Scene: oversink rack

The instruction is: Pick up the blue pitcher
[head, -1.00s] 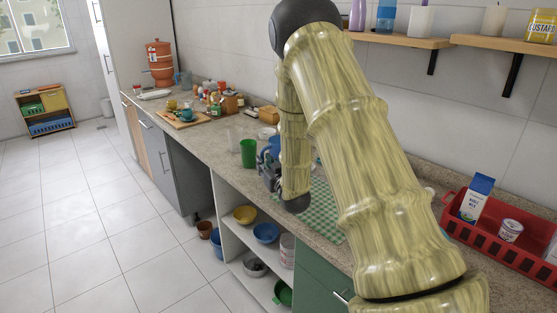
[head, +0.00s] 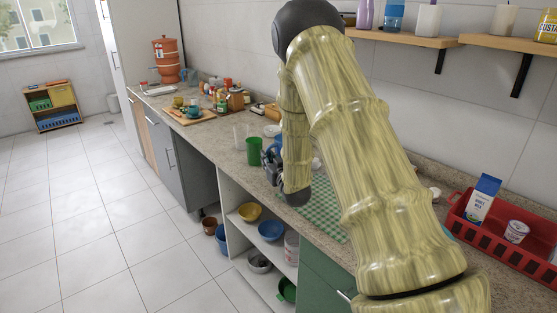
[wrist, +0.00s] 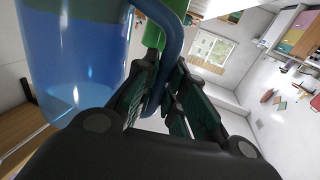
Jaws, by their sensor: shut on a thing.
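The blue pitcher (wrist: 75,60) is clear blue and fills the upper left of the wrist view. Its curved blue handle (wrist: 173,45) runs down between the dark fingers of my gripper (wrist: 160,98), which are shut on it. In the head view, a small part of the pitcher (head: 278,142) shows beside my arm, over the counter. My gripper (head: 270,162) is there partly hidden behind my forearm. I cannot tell whether the pitcher's base touches the counter.
A green cup (head: 254,152) stands close to the left of the pitcher, with clear glasses (head: 240,135) behind it. A green checked cloth (head: 322,212) lies nearer. A red crate (head: 505,240) with a milk carton is at the right. Wall shelves (head: 405,38) hang above.

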